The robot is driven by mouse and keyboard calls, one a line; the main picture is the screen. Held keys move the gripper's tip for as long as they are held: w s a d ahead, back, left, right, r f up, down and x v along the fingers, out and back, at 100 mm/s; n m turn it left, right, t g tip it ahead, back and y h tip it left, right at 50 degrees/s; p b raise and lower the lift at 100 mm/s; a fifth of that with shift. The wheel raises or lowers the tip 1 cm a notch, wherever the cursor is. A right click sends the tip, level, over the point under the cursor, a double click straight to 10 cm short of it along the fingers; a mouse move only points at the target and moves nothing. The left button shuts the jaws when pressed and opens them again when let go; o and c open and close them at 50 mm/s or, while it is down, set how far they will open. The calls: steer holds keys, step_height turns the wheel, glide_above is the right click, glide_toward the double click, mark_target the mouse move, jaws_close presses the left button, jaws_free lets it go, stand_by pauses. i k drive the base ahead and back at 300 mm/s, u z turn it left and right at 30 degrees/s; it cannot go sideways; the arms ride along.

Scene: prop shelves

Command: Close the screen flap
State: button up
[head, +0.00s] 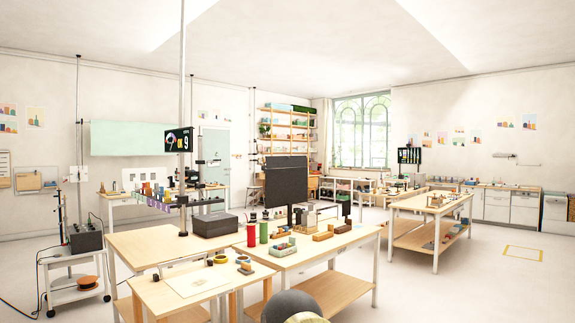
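A dark, upright, screen-like panel (285,185) stands at the back of the middle work table. A thin line crosses it near its top, and its face looks flat. I cannot tell which part of it is the flap, or whether that flap is open. My gripper is not in view. A rounded dark grey form with a pale yellow piece shows at the bottom edge, in front of the tables; it looks like part of my arm.
The middle table (300,258) holds red and green spools (257,232), a tray of small pieces (283,250) and wooden blocks. A lower table (150,293) with tape rolls stands in front at left. A dark box (215,225) sits behind. Open floor (480,285) lies at right.

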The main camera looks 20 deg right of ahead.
mark_target(272, 163)
steer(key=z, duration=0.3)
steer(key=i, duration=0.5)
steer(key=z, duration=1.3)
steer(key=i, duration=1.45)
steer(key=z, duration=0.7)
steer(key=i, duration=3.2)
steer(key=u, duration=1.55)
steer(key=i, duration=0.85)
steer(key=u, duration=0.85)
